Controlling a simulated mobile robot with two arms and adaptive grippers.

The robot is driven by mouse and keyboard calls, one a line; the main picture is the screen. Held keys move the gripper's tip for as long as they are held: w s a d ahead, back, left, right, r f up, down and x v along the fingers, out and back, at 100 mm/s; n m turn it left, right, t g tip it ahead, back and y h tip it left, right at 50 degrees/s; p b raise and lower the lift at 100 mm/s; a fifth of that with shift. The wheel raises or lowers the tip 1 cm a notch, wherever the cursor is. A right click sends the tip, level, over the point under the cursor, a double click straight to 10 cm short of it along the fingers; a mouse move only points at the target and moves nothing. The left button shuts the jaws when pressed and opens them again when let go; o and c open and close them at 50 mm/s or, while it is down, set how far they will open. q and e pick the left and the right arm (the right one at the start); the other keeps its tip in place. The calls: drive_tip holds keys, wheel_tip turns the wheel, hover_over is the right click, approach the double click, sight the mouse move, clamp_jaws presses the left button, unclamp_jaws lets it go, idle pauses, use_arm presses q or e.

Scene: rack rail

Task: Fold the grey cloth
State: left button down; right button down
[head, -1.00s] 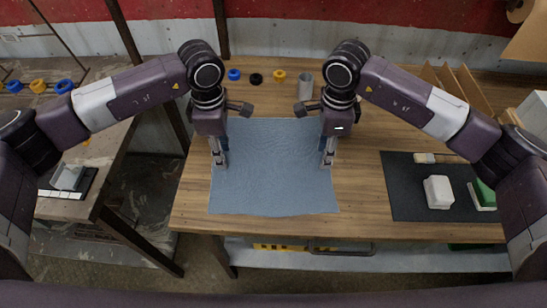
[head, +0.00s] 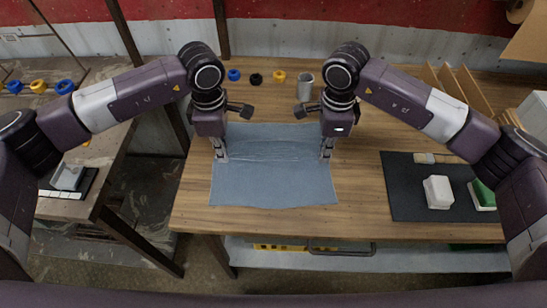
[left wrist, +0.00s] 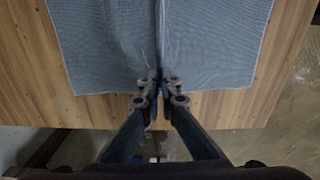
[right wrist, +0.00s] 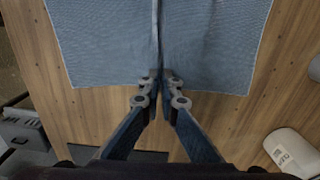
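The grey cloth (head: 272,185) lies on the wooden table, with a raised crease running left to right between my grippers. My left gripper (head: 221,157) is at its left edge, and my right gripper (head: 326,156) is at its right edge. In the left wrist view, the fingers (left wrist: 157,78) are closed together on a pinched ridge of the cloth (left wrist: 110,45). In the right wrist view, the fingers (right wrist: 160,78) pinch the other end of the ridge in the cloth (right wrist: 205,45). The front and back parts of the cloth still lie on the table.
A dark mat (head: 405,200) at the right holds a white block (head: 438,192), a green-and-white block (head: 482,195) and a brush. A grey cup (head: 305,83) and blue, black and yellow rings (head: 279,76) stand at the back. The wood in front of the cloth is clear.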

drive_tip(key=shift+s, duration=0.1)
idle(0.5)
